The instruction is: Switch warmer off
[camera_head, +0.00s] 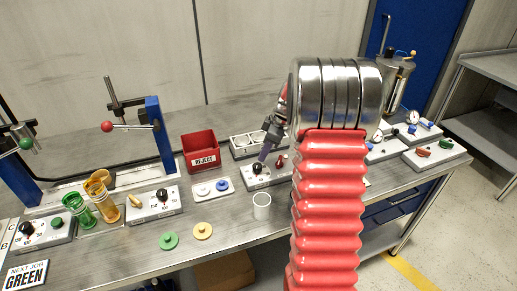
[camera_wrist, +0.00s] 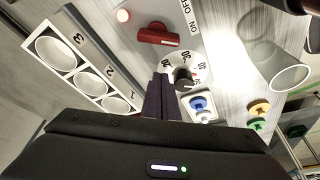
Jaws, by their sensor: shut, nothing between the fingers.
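The warmer's control box (camera_head: 252,181) is a pale box on the bench with a black dial knob (camera_head: 257,168) and a red switch (camera_head: 281,160). In the wrist view the red switch (camera_wrist: 158,37) lies on the panel near the ON and OFF lettering, with the numbered dial and its knob (camera_wrist: 183,78) nearer me. My gripper (camera_head: 263,155) is shut and empty above the box. In the wrist view its fingertips (camera_wrist: 161,78) appear left of the knob and short of the switch. I cannot tell whether they touch anything. The switch's exact setting is unclear.
A block with three numbered wells (camera_wrist: 70,58) stands behind the box. A white cup (camera_head: 262,207) stands in front. A tray (camera_head: 212,193) with blue and white pieces, a red REJECT bin (camera_head: 200,148) and green and yellow knobbed discs are to the left. My red arm hides bench to the right.

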